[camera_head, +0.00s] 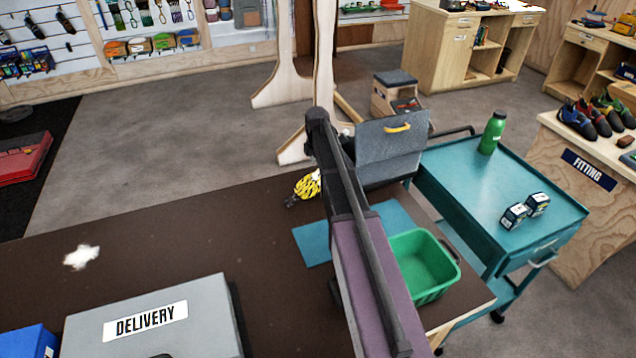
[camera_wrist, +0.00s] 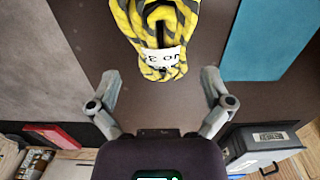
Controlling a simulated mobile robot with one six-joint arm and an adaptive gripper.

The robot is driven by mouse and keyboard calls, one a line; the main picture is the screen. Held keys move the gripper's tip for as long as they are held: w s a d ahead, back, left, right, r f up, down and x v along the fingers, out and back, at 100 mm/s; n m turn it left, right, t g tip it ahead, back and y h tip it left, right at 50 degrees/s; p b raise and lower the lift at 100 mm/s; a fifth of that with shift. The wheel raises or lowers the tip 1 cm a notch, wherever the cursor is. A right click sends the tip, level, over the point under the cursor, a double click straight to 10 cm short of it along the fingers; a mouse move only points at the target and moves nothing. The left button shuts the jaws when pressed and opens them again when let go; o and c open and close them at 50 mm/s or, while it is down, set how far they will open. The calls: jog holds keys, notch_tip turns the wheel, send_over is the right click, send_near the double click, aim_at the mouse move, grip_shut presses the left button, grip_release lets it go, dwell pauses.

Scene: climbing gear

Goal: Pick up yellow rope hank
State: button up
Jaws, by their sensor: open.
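The yellow rope hank (camera_head: 307,186), with dark stripes, lies on the dark brown tabletop (camera_head: 150,218) near its far edge, partly hidden by my arm in the head view. In the wrist view the hank (camera_wrist: 160,35) is at the top centre, with a white printed band around it. My gripper (camera_wrist: 161,88) is open, its two fingers spread apart and empty. The hank lies beyond the fingertips, roughly centred between them, and is not between the fingers.
A teal mat (camera_head: 312,243) and a green bin (camera_head: 424,290) are right of the hank. A grey DELIVERY box (camera_head: 150,335) and a white patch (camera_head: 81,257) are left. A teal cart (camera_head: 545,190) with a green bottle (camera_head: 492,132) stands right.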

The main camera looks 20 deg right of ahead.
aim_at(318, 173)
jog(key=shift+f, duration=0.15)
notch_tip(318, 173, down, 5)
jog(key=b, duration=0.5)
jog(key=shift+d, duration=0.1)
dwell(0.8)
jog(key=c, duration=1.2)
jog(key=shift+r, duration=0.25)
notch_tip(318, 173, up, 4)
jog(key=p, duration=0.3)
jog(key=shift+f+p, duration=0.2)
jog(key=shift+p, duration=0.2)
jog(key=s+a, duration=0.1)
jog(key=s, duration=0.4)
jog(key=s+a, duration=0.1)
jog(key=s, duration=0.4)
jog(key=s+a+r+p, duration=0.1)
jog(key=s+a, duration=0.1)
jog(key=s, duration=0.3)
jog(key=shift+s+a, duration=0.1)
jog(key=shift+s, duration=0.2)
